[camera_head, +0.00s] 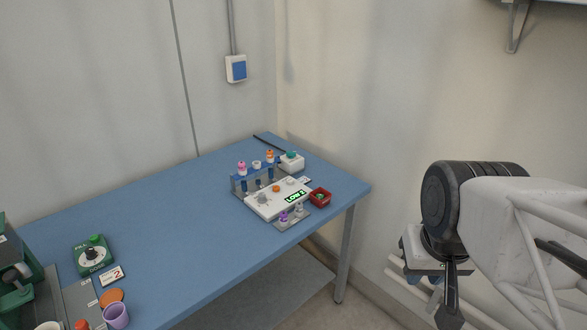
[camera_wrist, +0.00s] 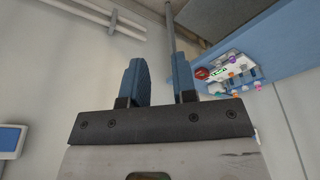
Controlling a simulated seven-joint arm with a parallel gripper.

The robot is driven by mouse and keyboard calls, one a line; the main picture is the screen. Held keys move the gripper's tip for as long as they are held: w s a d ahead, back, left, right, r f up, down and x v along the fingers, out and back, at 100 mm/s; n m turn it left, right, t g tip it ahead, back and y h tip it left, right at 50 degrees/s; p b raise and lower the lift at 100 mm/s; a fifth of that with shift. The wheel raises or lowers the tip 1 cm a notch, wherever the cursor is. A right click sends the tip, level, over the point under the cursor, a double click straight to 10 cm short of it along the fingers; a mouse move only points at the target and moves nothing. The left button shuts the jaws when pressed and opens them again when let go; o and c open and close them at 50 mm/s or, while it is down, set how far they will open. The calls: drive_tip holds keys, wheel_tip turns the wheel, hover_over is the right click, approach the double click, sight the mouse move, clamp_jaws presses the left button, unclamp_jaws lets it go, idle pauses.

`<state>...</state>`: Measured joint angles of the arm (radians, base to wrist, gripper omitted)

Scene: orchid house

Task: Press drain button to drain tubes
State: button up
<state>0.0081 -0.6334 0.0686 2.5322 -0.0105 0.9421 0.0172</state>
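A white control panel (camera_head: 277,199) with a lit green "LOW 2" display (camera_head: 295,197) lies at the far right of the blue table. It has an orange button (camera_head: 276,188) and small knobs. A blue rack (camera_head: 243,184) behind it holds several tubes with coloured tops. A white box with a teal button (camera_head: 291,156) stands behind the panel. I cannot read which button is the drain button. The panel also shows upside down in the wrist view (camera_wrist: 217,73). My gripper (camera_wrist: 160,76) is open and empty, its fingers apart, off the table's right side and away from the panel.
A red tray (camera_head: 320,197) and a grey holder with purple and white pieces (camera_head: 291,217) sit beside the panel. A green box with knob (camera_head: 92,256), an orange disc (camera_head: 111,296) and a purple cup (camera_head: 116,316) stand front left. The table (camera_head: 180,220) is clear mid-way.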

clamp_jaws()
idle(1.4)
